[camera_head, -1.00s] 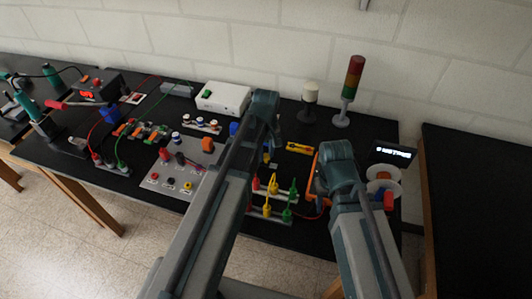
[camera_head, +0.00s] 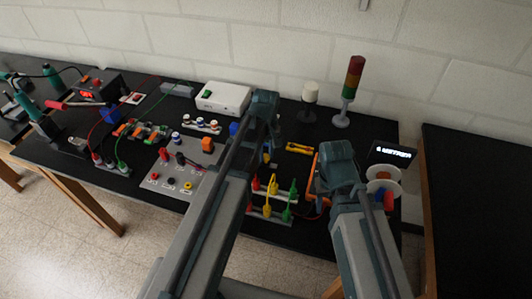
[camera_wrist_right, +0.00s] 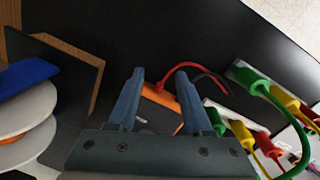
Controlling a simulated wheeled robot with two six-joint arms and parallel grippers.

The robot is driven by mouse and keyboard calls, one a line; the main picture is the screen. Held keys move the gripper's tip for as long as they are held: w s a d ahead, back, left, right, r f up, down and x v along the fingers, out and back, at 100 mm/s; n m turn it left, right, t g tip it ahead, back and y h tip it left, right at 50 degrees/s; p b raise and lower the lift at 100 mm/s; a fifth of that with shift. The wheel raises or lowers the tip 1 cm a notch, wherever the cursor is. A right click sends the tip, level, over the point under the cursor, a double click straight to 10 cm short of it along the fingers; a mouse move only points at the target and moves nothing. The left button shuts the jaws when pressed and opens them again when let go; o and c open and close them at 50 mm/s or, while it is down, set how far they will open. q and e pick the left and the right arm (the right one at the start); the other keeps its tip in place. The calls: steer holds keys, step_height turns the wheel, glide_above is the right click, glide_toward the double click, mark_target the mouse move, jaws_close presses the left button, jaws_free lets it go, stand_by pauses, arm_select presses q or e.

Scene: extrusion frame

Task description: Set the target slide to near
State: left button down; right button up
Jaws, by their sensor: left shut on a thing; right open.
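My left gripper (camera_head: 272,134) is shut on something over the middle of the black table. Its own wrist and arm hide most of what it holds. A small blue and yellow part (camera_head: 267,156) shows just below it. My right gripper (camera_head: 321,184) hangs beside an orange frame (camera_head: 313,168). In the right wrist view the right gripper (camera_wrist_right: 160,78) is open, with an orange part (camera_wrist_right: 159,97) seen behind and between its fingers; I see no contact. I cannot make out which part is the target slide or its position.
Green, yellow and red plugs (camera_head: 273,210) stand in front of the grippers. White discs with a blue block (camera_head: 384,187) and a lit display (camera_head: 394,153) are at right. A grey panel (camera_head: 165,180) is at left. A signal tower (camera_head: 351,85) stands behind.

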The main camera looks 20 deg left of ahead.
stand_by(0.3)
arm_select(q)
steer(key=a, duration=0.4)
steer(key=c, duration=0.6)
jaws_free()
steer(key=shift+d, duration=0.1)
step_height(320, 180, up, 14)
steer(key=p, duration=1.3)
steer(key=shift+f+p, duration=0.1)
steer(key=shift+p, duration=0.3)
arm_select(e)
step_height(320, 180, up, 14)
steer(key=shift+f, duration=0.15)
